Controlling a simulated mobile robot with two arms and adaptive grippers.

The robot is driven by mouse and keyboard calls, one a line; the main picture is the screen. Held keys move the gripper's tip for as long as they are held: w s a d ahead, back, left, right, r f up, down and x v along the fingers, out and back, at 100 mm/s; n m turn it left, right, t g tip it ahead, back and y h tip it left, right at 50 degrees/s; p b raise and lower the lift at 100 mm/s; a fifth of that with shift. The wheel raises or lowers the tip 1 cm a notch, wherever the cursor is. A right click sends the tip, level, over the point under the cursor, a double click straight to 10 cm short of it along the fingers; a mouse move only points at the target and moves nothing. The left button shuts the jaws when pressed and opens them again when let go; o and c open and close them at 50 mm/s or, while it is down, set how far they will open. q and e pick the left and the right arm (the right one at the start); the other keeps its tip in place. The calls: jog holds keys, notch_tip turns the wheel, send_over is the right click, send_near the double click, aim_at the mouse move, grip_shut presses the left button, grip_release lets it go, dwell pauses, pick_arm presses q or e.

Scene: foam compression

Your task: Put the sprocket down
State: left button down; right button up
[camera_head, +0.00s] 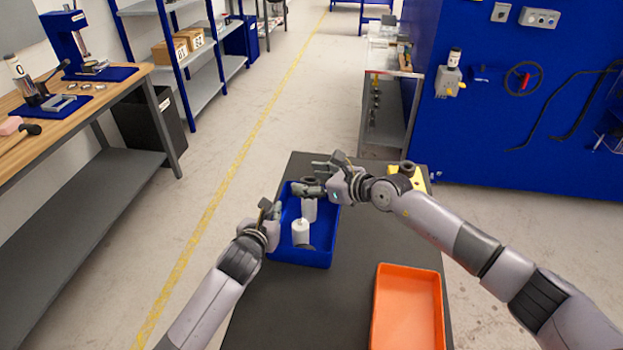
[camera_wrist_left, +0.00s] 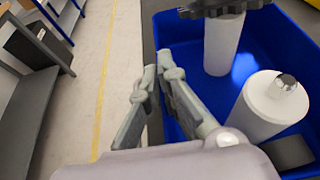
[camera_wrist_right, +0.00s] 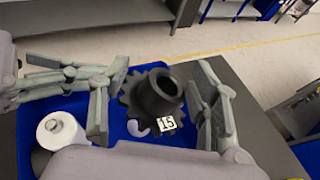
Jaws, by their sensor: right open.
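The dark toothed sprocket (camera_wrist_right: 152,98) has a raised hub and a small white tag reading 15. It sits over a white cylinder (camera_wrist_left: 223,45) in the blue bin (camera_head: 290,257) and appears to rest on its top. My right gripper (camera_wrist_right: 158,75) is open, with a finger on either side of the sprocket. In the head view the right gripper (camera_head: 314,178) is above the bin's far part and the sprocket (camera_head: 309,188) is partly hidden. My left gripper (camera_wrist_left: 158,65) is shut and empty, at the bin's left edge.
A second white cylinder with a metal knob (camera_wrist_left: 268,105) stands in the near part of the bin, beside a dark round part (camera_wrist_left: 288,152). An orange tray (camera_head: 408,308) lies on the dark table (camera_head: 300,310) at the right. A yellow object (camera_head: 419,181) is behind the right wrist.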

jog(key=shift+r, duration=0.1)
jog(key=shift+r, duration=0.35)
jog(key=shift+s+d+r, duration=0.15)
jog(key=shift+d+r, duration=0.05)
jog(key=shift+r, duration=0.05)
jog(key=v, duration=1.1)
jog(key=shift+r, duration=0.25)
jog(key=shift+s+d, duration=0.1)
pick_arm(q)
jog(key=c, duration=1.7)
grip_release()
jog(key=shift+s, duration=0.1)
